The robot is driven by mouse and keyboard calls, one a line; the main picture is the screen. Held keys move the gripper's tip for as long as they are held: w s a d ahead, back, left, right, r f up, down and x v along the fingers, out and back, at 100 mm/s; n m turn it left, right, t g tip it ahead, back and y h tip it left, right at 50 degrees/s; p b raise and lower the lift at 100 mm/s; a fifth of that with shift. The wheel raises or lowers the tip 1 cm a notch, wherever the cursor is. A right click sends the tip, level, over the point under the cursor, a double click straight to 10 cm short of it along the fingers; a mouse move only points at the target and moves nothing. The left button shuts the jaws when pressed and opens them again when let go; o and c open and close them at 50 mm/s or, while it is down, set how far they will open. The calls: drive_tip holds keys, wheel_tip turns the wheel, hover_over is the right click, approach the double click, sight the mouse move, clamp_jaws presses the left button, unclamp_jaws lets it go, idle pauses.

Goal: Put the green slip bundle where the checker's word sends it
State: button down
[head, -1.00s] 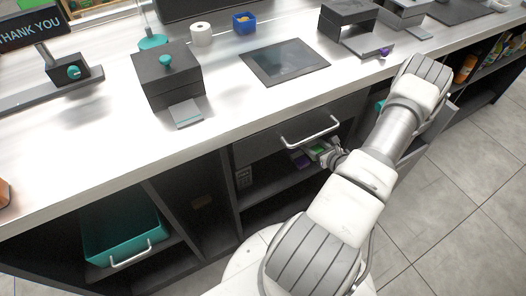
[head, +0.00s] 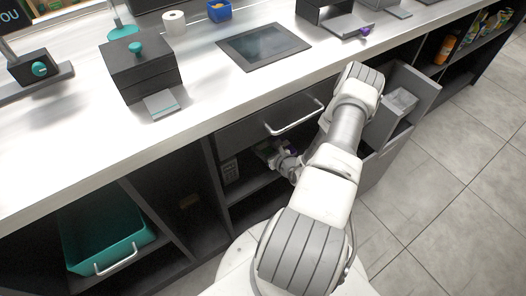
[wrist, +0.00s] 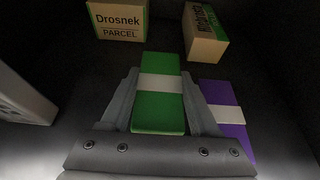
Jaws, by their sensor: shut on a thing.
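The green slip bundle (wrist: 158,112) has a white band. In the wrist view it lies between the fingers of my gripper (wrist: 160,90), which is shut on it. In the head view my gripper (head: 283,160) is inside the open compartment under the counter, and the green bundle cannot be made out there. A purple slip bundle (wrist: 236,138) with a white band lies just right of the fingers. Behind stand a box marked "Drosnek PARCEL" (wrist: 121,20) and a second tan box (wrist: 205,38) with a green label that is hard to read. No checker's word is readable.
A closed drawer (head: 250,133) with a bar handle sits above the compartment. An open drawer (head: 418,85) stands right of my arm. A teal bin (head: 75,262) is in the left bay. A black box (head: 150,82) and a dark screen (head: 262,46) sit on the counter.

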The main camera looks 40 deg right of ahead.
drive_tip(key=shift+f, duration=0.95)
drive_tip(key=shift+c, duration=0.6)
unclamp_jaws()
drive_tip(key=shift+f, duration=0.1)
drive_tip(key=shift+s+r, duration=0.35)
drive_tip(key=shift+s, duration=0.05)
drive_tip(key=p+v, duration=0.2)
drive_tip(key=v, duration=0.9)
drive_tip(key=shift+p, duration=0.35)
drive_tip(key=shift+s, duration=0.1)
